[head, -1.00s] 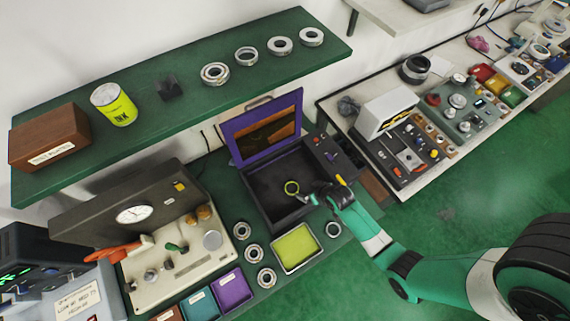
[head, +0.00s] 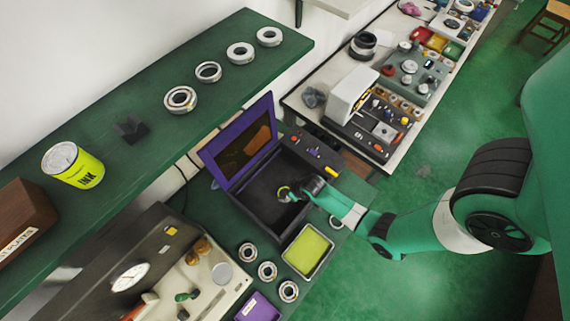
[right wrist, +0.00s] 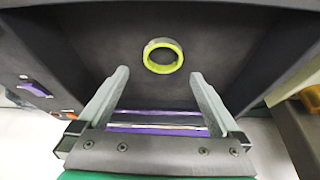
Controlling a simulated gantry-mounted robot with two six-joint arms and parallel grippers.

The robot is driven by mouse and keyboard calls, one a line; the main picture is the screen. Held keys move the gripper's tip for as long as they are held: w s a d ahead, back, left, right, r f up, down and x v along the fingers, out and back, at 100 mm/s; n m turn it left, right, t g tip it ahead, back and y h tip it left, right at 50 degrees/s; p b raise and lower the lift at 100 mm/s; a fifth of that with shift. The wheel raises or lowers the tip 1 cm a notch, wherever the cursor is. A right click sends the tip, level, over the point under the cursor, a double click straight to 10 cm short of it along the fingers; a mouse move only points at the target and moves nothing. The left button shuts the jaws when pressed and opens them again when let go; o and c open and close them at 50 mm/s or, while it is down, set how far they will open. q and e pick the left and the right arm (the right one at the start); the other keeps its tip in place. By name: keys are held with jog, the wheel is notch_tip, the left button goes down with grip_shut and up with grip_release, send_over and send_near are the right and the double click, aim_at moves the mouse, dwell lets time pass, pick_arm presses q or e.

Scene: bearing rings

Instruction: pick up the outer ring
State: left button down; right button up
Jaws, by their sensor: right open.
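The outer ring, a yellow-green ring (head: 284,192), is inside the open black box (head: 249,197) with the raised purple lid (head: 240,143). In the right wrist view the ring (right wrist: 163,56) shows whole against the dark box interior. My right gripper (right wrist: 159,75) is open and empty, and the ring appears just beyond and between its fingertips, not gripped. In the head view my right gripper (head: 300,190) reaches into the box from the right, close beside the ring and partly hiding that side. My left gripper is not in view.
The box walls surround the gripper. A yellow-green tray (head: 307,250) and several metal rings (head: 267,271) lie in front of the box. A control strip (head: 316,152) runs along its right side. A green shelf (head: 150,150) with more rings stands at the back left.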

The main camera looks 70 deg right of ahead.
jog(key=b+x, duration=0.1)
jog(key=x, duration=0.2)
jog(key=b+x, duration=0.1)
jog(key=shift+a+f+b, duration=0.25)
jog(key=shift+f+b, duration=0.1)
jog(key=shift+f, duration=0.15)
jog(key=shift+w+f, duration=0.1)
jog(key=shift+f, duration=0.05)
jog(key=c, duration=1.5)
jog(key=shift+r+p, duration=0.8)
jog(key=shift+r, duration=0.9)
jog(key=s+r+p, duration=0.8)
jog(key=s+r, duration=0.1)
jog(key=s, duration=0.5)
jog(key=shift+r+p, duration=0.35)
